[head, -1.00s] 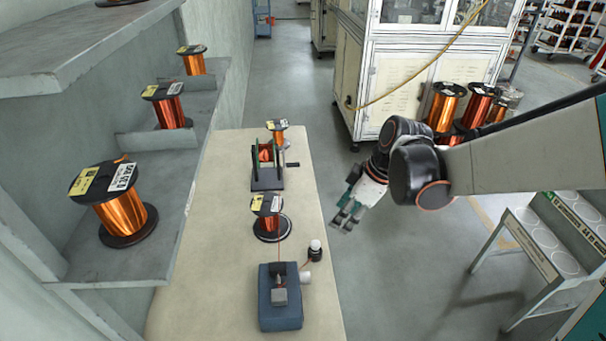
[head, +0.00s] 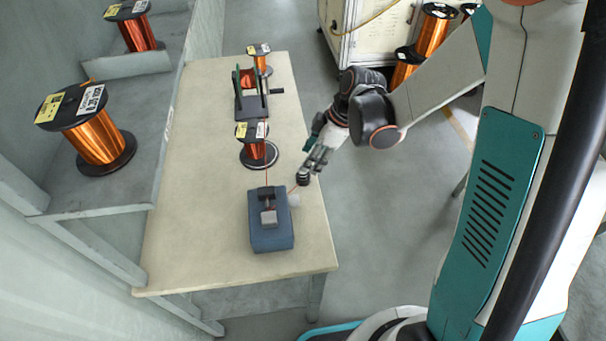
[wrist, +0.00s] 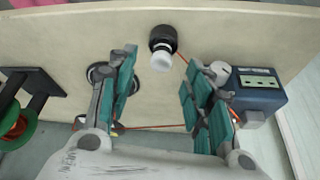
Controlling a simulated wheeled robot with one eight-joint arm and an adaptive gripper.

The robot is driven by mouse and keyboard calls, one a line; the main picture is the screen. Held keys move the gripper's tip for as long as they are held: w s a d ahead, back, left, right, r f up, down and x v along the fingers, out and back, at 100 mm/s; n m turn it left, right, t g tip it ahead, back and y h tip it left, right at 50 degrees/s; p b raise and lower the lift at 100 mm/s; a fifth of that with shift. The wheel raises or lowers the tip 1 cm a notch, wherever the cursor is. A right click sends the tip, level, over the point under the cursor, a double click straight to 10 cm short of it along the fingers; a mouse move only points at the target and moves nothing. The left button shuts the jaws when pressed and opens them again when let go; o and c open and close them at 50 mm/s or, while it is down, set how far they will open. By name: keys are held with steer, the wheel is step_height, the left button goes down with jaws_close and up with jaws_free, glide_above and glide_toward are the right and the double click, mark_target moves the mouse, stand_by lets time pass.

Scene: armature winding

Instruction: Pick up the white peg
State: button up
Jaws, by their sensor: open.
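A white peg (wrist: 162,62) stands in a black round holder (wrist: 162,40) in the wrist view, just beyond and between my fingers. In the head view the black holder (head: 303,177) shows at the table's right edge; my gripper covers the peg there. My gripper (wrist: 158,78) is open and empty, its teal-padded fingers apart on either side of the line to the peg. In the head view my gripper (head: 312,166) hangs right above the holder. I cannot tell how far apart they are in height.
A blue block (head: 271,222) with a clamp stands left of a white cylinder (head: 294,200). A winding stand (head: 250,100) is farther back. The table (head: 190,225) is clear at left and front.

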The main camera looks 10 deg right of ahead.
steer(key=b+x, duration=0.2)
steer(key=x, duration=0.3)
steer(key=shift+s+f, duration=0.1)
steer(key=shift+f, duration=0.05)
steer(key=shift+c, duration=0.3)
steer(key=c, duration=1)
jaws_close()
steer(key=shift+r, duration=0.2)
step_height(320, 180, up, 20)
steer(key=p, duration=0.6)
steer(key=shift+p, duration=0.3)
steer(key=shift+f, duration=0.1)
